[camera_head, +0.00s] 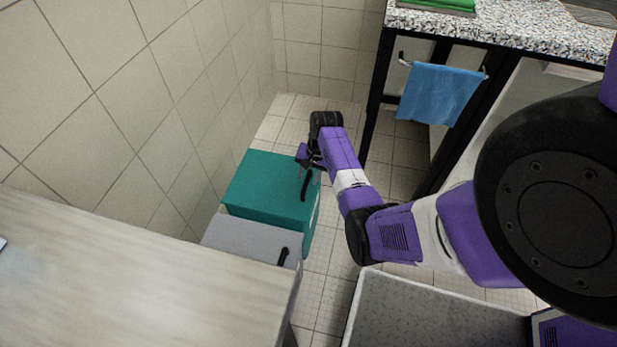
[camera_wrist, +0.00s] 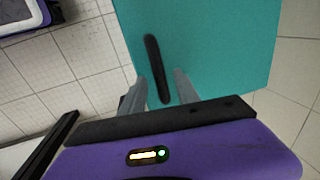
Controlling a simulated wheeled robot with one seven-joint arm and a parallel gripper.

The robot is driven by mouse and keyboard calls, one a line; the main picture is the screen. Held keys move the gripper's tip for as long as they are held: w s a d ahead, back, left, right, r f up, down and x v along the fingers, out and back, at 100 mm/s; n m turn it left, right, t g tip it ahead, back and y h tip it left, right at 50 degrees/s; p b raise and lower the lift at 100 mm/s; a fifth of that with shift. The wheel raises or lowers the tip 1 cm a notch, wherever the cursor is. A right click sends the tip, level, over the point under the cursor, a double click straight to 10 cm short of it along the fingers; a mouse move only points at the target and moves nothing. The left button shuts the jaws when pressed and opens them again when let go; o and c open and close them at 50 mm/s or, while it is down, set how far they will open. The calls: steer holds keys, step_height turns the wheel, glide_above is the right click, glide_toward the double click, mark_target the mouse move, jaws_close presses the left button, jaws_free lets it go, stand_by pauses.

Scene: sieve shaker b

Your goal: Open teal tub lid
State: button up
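The teal tub (camera_head: 307,229) stands on the tiled floor against the left wall. Its flat teal lid (camera_head: 262,182) looks closed, with a black bar handle (camera_head: 306,186) near its right edge. In the wrist view the lid (camera_wrist: 215,45) fills the upper middle, and the black handle (camera_wrist: 157,68) runs down between my fingers. My gripper (camera_wrist: 162,80) is open, with one finger on each side of the handle's lower end. I cannot tell whether the fingers touch it. In the head view my gripper (camera_head: 305,160) is at the lid's right side, partly hidden by my wrist.
A grey tub (camera_head: 245,241) with a black handle stands just in front of the teal tub. A pale wooden counter (camera_head: 130,280) fills the lower left. A speckled worktop (camera_head: 510,28) with a blue towel (camera_head: 438,93) on a rail stands right. Floor tiles between are clear.

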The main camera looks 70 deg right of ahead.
jaws_close()
stand_by(1.5)
